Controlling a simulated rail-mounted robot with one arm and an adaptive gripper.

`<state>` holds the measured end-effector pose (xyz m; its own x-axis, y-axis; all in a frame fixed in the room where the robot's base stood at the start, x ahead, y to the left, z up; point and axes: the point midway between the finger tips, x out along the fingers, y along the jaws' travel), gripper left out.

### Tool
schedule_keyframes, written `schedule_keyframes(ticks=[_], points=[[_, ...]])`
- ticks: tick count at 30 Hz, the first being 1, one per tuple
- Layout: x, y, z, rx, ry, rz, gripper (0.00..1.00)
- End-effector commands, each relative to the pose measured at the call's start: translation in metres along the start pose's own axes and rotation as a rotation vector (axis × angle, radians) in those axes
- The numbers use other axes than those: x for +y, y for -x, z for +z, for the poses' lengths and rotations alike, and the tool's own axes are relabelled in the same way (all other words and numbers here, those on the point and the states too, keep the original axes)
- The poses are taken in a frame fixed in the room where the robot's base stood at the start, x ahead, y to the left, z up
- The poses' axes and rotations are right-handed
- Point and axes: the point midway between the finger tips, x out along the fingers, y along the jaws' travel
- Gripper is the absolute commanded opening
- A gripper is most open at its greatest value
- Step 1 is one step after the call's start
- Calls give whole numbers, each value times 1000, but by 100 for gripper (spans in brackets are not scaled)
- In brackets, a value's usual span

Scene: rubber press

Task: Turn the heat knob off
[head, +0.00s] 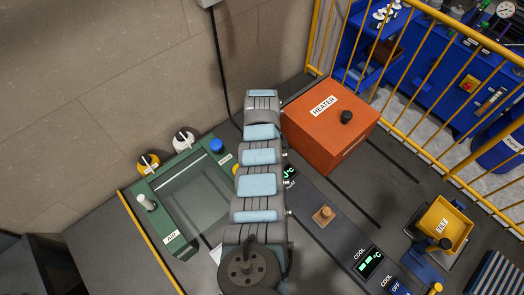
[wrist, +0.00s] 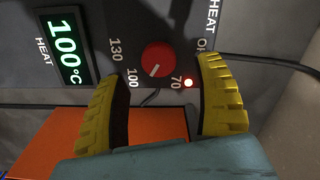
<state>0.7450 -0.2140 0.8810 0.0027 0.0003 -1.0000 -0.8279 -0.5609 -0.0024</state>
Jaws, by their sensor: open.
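The round red heat knob (wrist: 157,58) is on a dark panel in the wrist view. Its white pointer mark faces down toward the 100 and 70 labels; the exact setting is hard to tell. Labels 130, 100, 70 and a partly covered OFF ring it. The heat display (wrist: 64,48) reads 100°C. My gripper (wrist: 166,76) is open and empty, with yellow fingers apart on either side of the knob in the picture. Contact is not seen. In the head view my arm hides the knob and gripper.
The orange heater box (head: 310,135) stands at the back right, with a black knob (head: 346,117) on top. A green-framed press (head: 150,190) lies left of my arm. The cool display (head: 370,263) is at lower right. A yellow railing (head: 440,75) bounds the right.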

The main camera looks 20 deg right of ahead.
Motion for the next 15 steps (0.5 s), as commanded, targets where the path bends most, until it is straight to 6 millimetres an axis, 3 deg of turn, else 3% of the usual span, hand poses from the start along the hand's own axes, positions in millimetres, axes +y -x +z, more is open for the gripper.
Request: schedule_keyframes(ticks=[9, 15], points=[[2, -31, 1, -5, -2, 4, 69], [1, -40, 0, 0, -1, 2, 69]])
